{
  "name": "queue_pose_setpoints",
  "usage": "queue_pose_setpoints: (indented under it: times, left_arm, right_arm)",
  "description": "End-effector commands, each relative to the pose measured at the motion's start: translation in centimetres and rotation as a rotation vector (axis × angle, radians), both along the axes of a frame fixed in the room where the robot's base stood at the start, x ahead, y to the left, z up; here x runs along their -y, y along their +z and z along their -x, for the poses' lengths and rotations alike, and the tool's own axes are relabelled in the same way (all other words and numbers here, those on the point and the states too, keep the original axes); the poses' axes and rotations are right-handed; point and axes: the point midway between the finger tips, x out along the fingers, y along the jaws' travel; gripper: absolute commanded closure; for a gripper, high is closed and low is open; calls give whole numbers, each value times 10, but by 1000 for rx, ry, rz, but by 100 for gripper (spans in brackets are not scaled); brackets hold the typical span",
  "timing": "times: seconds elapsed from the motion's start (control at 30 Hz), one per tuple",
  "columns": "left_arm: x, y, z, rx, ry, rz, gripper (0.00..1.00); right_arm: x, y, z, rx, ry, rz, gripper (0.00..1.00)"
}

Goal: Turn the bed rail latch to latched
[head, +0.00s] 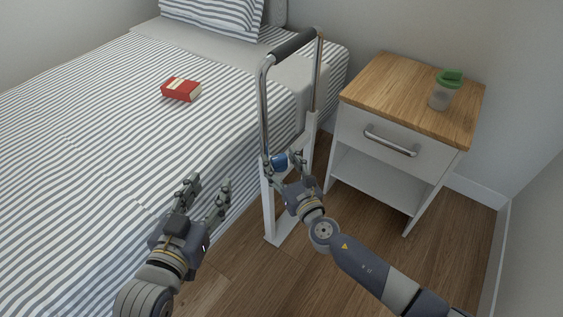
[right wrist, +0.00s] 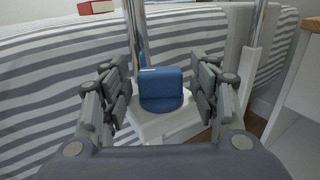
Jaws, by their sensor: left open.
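The bed rail (head: 264,105) stands upright at the bed's side, with metal posts and a dark grip on top. Its blue latch (head: 280,161) sits low on the rail. In the right wrist view the latch (right wrist: 162,88) is a blue block on a round base, with a small white mark near its top left. My right gripper (head: 284,165) is open, its fingers on either side of the latch (right wrist: 160,90), with visible gaps. My left gripper (head: 208,185) is open and empty beside the bed, left of the rail.
The striped bed (head: 80,150) fills the left, with a red book (head: 181,90) on it. A nightstand (head: 400,85) stands right of the rail and carries a green-lidded cup (head: 444,92). Wooden floor (head: 330,225) lies in front.

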Motion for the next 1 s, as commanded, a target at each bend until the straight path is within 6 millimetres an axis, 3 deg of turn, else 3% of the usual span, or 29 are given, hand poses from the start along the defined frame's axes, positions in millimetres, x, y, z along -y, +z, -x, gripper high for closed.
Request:
queue_pose_setpoints:
  times: [0.3, 0.43, 0.8, 1.0]
  left_arm:
    - [1, 0, 0, 0, -2, 0, 54]
    - [1, 0, 0, 0, -2, 0, 54]
    - [0, 0, 0, 1, -1, 0, 54]
    - [0, 0, 0, 1, -1, 0, 54]
  right_arm:
    - [1, 0, 1, 0, 0, 0, 42]
    - [5, -1, 11, -2, 0, -1, 42]
    - [34, -1, 78, -3, 1, 1, 42]
    - [45, -1, 103, -2, 0, 0, 42]
